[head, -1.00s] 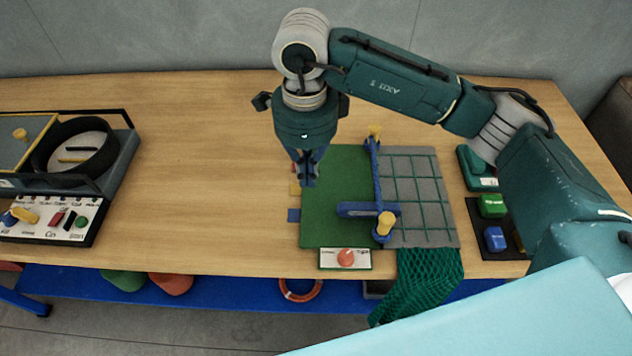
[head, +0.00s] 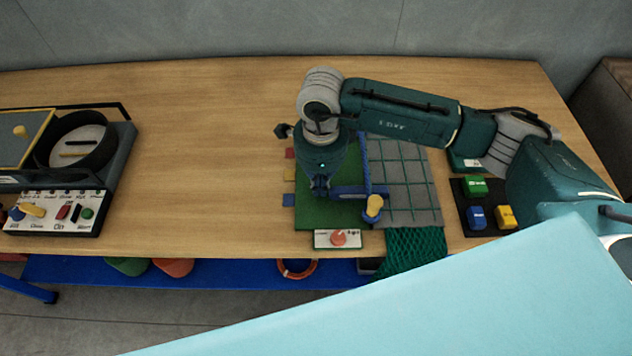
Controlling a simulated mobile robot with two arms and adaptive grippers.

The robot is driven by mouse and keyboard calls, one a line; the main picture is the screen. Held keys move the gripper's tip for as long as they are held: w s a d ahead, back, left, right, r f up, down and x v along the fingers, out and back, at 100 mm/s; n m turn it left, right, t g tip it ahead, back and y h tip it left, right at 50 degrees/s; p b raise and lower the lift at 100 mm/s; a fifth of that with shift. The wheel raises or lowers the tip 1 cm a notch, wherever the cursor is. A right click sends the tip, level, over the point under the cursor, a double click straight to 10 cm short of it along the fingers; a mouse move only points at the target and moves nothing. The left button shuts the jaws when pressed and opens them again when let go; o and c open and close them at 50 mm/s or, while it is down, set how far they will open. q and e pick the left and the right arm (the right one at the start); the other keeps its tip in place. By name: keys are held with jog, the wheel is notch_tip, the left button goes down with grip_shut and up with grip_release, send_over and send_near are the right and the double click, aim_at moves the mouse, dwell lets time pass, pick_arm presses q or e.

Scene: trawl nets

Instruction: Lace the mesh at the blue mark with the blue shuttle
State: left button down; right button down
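The net mesh (head: 409,185) lies on a grey panel to the right of a green mat (head: 316,214). Red, yellow (head: 289,173) and blue (head: 289,200) marks line the mat's left edge. A long blue piece (head: 351,191), possibly the blue shuttle, lies crosswise over the mat, its right end at the blue rail. My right gripper (head: 319,191) points down over the mat, by that piece's left end. Its fingers look close together, but I cannot tell whether they are shut or touch the piece. My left gripper is out of view.
Green, blue (head: 477,217) and yellow blocks sit on a black tray (head: 480,199) at the right. A yellow knob (head: 374,205) stands on the rail. A panel with a red knob (head: 338,238) lies in front. A machine (head: 75,150) stands left. The table's left middle is clear.

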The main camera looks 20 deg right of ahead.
aim_at(354, 187)
jog(key=shift+d, duration=0.1)
jog(key=d+b, duration=0.1)
jog(key=d, duration=0.1)
jog(key=s+d+b, duration=0.1)
jog(key=d, duration=0.1)
jog(key=s+d+b, duration=0.1)
jog(key=d, duration=0.2)
jog(key=shift+f, duration=0.15)
jog(key=shift+s+d, duration=0.1)
jog(key=shift+d, duration=0.1)
jog(key=shift+a, duration=0.1)
